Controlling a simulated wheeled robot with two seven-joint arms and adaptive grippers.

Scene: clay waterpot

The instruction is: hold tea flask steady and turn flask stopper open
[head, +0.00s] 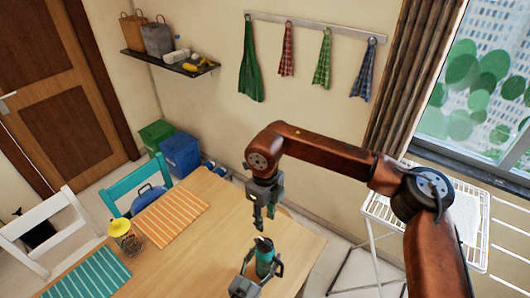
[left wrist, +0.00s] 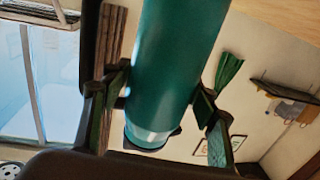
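The teal tea flask (head: 265,262) stands upright near the front of the wooden table in the head view. Its dark top (head: 263,243), where the stopper sits, faces up and is small here. My left gripper (head: 261,268) has one finger on each side of the flask body. In the left wrist view, which is upside down, both fingers (left wrist: 162,105) press against the flask (left wrist: 178,50). The flask's lighter top rim shows there, with a dark part beside it. My right gripper (head: 265,220) points down just above the flask's top, with its fingers apart and nothing between them.
On the wooden table (head: 200,245) lie an orange striped mat (head: 172,218) and a teal striped mat (head: 92,277). A yellow-lidded jar (head: 121,232) stands between them. A white rack (head: 425,215) stands right of the table. Chairs are at left. The table around the flask is clear.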

